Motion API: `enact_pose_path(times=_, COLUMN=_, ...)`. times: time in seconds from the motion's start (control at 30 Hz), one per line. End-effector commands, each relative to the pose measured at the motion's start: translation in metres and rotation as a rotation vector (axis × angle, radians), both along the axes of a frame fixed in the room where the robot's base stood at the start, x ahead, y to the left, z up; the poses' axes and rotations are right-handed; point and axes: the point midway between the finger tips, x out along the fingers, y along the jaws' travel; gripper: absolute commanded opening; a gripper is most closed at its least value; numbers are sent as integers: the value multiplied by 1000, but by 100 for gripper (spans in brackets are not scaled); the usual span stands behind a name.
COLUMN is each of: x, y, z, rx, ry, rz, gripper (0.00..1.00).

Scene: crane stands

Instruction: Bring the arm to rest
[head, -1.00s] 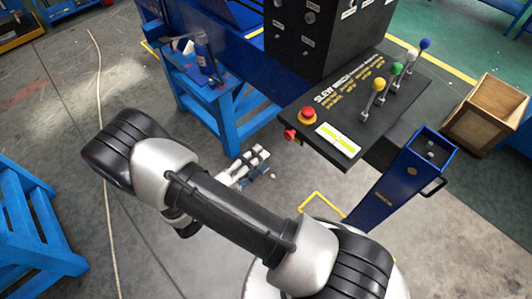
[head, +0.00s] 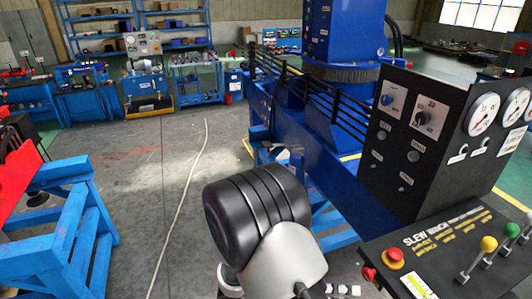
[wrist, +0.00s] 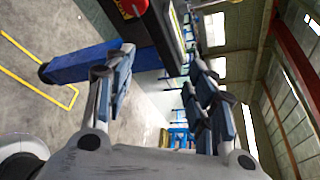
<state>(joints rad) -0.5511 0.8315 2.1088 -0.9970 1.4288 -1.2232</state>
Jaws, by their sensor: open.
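My gripper (wrist: 162,85) shows in the wrist view with its two fingers wide apart and nothing between them. The blue pads on the fingers face a gap through which the hall floor and far wall show. My arm (head: 260,220) is bent, with its dark-capped joint low in the middle of the head view. In the head view the gripper is mostly cut off or hidden at the bottom edge. The control panel (head: 445,245) with its red stop button (head: 393,257) is to the right of my arm.
A blue post (wrist: 75,65) and a yellow floor line (wrist: 30,62) are left in the wrist view. A blue stand (head: 75,235) is at left in the head view. A cable (head: 187,185) crosses the open floor. Benches and shelves (head: 185,30) line the back.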

Motion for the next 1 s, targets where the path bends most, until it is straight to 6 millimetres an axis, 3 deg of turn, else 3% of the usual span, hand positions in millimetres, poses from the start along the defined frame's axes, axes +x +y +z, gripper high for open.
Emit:
enact_pose_path(times=0.17, x=-31, y=-14, z=12, rx=210, ry=-372, rz=-323, gripper=51)
enact_pose_path(times=0.37, x=-66, y=-15, z=18, rx=406, ry=-775, rz=-701, gripper=51)
enact_pose_path(times=0.7, x=-108, y=7, z=20, rx=688, ry=-1421, rz=-1410, gripper=51)
enact_pose_path(times=1.0, x=-122, y=31, z=26, rx=886, ry=-1797, rz=-1990, gripper=51)
